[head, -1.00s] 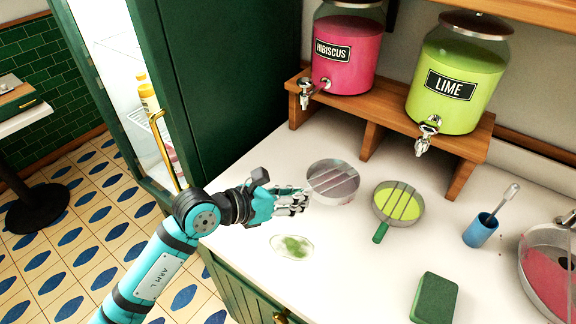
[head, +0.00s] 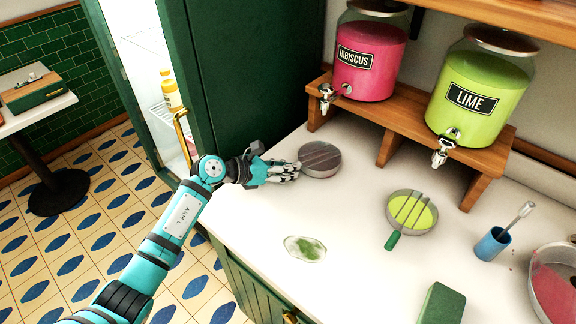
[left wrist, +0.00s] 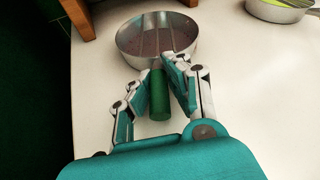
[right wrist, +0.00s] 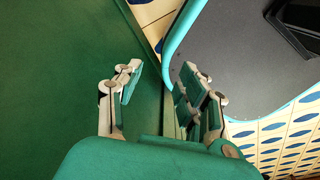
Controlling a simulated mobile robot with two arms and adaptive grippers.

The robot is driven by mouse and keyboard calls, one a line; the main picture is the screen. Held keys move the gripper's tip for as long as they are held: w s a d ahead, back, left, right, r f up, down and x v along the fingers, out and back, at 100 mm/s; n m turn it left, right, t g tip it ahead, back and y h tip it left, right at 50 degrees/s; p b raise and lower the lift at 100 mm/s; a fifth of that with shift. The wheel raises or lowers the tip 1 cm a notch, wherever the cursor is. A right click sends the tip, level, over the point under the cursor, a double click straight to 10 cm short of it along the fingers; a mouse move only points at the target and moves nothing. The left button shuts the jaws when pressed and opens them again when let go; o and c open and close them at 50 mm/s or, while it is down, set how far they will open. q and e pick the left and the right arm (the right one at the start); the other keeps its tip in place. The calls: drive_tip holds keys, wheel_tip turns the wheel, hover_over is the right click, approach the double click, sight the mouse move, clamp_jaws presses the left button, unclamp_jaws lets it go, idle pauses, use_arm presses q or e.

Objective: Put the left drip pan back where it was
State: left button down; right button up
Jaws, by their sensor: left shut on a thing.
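The left drip pan (head: 320,158) is a round metal pan with bars across it, under and in front of the hibiscus dispenser's tap (head: 325,95). My left gripper (head: 293,171) is shut on its green handle, which shows between the fingers in the left wrist view (left wrist: 158,95). The pan (left wrist: 130,42) looks level, on or just above the counter; I cannot tell which. The other drip pan (head: 433,225), with lime liquid and a green handle, sits on the counter to the right. My right gripper (right wrist: 162,78) is open and empty in the right wrist view.
The hibiscus dispenser (head: 370,58) and lime dispenser (head: 475,95) stand on a wooden riser (head: 395,118) behind the pans. A green-stained oval dish (head: 305,248), green sponge (head: 442,303), blue cup (head: 492,244) and metal bowl (head: 535,262) occupy the counter. An open door stands at left.

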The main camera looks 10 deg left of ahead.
use_arm(q)
drive_tip(key=shift+f, duration=0.25)
drive_tip(key=c, duration=1.3)
unclamp_jaws()
drive_tip(key=shift+c, duration=0.2)
drive_tip(key=shift+r, duration=0.1)
drive_tip(key=shift+r, duration=0.15)
drive_tip(key=shift+s+a, duration=0.15)
drive_tip(key=shift+a, duration=0.15)
drive_tip(key=b+v, duration=0.2)
drive_tip(key=v, duration=0.8)
drive_tip(key=shift+s+a, duration=0.2)
drive_tip(key=shift+s, duration=0.05)
drive_tip(key=shift+s+a+r, duration=0.2)
drive_tip(key=shift+a+r, duration=0.05)
drive_tip(key=shift+r, duration=0.05)
